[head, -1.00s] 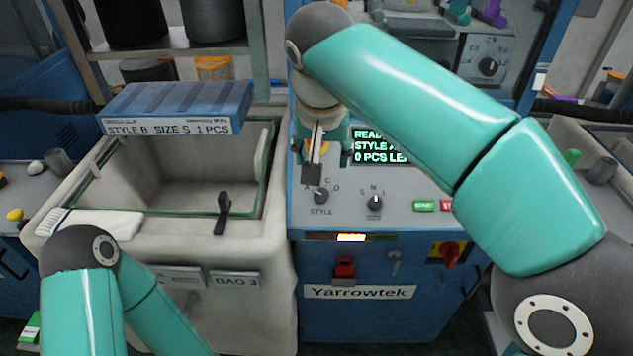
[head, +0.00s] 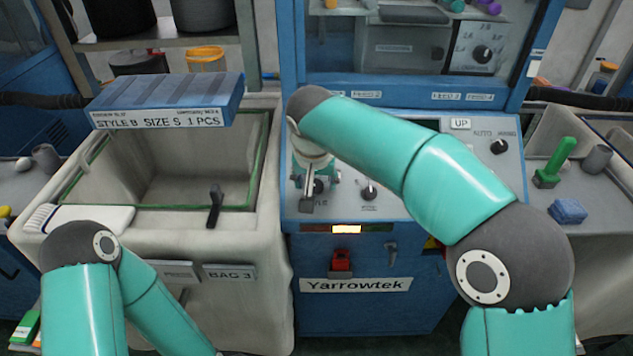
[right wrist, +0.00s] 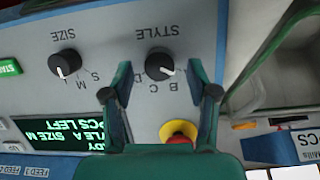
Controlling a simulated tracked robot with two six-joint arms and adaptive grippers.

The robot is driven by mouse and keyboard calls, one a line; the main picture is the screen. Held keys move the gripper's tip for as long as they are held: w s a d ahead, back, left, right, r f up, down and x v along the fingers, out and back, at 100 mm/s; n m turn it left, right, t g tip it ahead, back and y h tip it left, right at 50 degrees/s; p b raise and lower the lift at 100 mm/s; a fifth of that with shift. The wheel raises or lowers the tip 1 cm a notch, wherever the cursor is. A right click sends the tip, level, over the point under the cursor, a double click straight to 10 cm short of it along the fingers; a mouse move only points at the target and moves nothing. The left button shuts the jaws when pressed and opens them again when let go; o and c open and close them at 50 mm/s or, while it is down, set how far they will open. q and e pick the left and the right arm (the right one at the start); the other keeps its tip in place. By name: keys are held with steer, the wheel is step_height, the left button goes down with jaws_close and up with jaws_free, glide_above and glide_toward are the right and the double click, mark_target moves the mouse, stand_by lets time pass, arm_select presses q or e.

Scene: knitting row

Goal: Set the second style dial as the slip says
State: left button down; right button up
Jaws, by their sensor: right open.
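The slip (head: 160,118) on the blue box at the left reads STYLE B, SIZE S, 1 PCS. The black style dial (head: 319,187) is on the grey panel of the Yarrowtek machine, partly hidden by my right gripper (head: 307,200). In the right wrist view the style dial (right wrist: 158,62) appears upside down between the open fingers of my right gripper (right wrist: 160,72). B, C and D show; its white pointer is to the B side of them, toward a finger. The display (right wrist: 60,135) reads STYLE A, SIZE M. My left gripper is out of view.
The size dial (head: 369,190) sits beside the style dial. A red-and-yellow button (right wrist: 179,132) is close to my right gripper. My right arm covers much of the panel.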

steer(key=shift+w+f, duration=0.2)
steer(key=shift+f, duration=0.3)
jaws_close()
